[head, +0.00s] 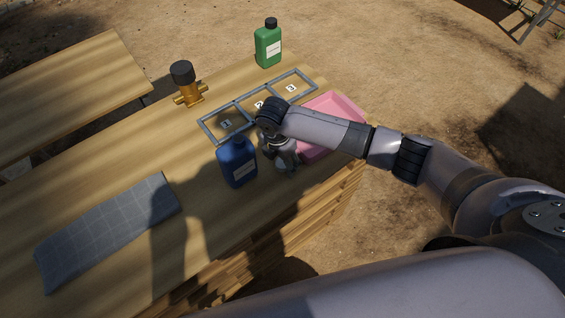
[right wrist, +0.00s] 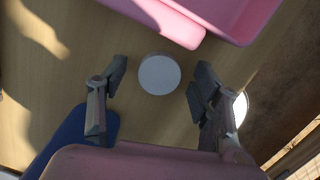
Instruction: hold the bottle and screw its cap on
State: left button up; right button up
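My right gripper (head: 288,167) is just right of the bottle, pointing down. In the right wrist view its fingers (right wrist: 157,82) are spread apart, with a round pale disc (right wrist: 159,75), seemingly the cap, between and slightly beyond them, touching neither. In the head view the gripper mostly hides this disc. My left gripper is not in view.
A pink tray (head: 343,106) lies right of the gripper. Behind is a grey three-part frame (head: 236,102) with numbered labels. A green bottle (head: 268,46), a brass valve (head: 189,92) and a grey cloth (head: 107,231) are also on the table.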

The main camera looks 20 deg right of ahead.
aim_at(282, 163)
jog(key=c, duration=0.8)
notch_tip(282, 163, up, 20)
jog(key=shift+r+b, duration=0.1)
jog(key=shift+b, duration=0.4)
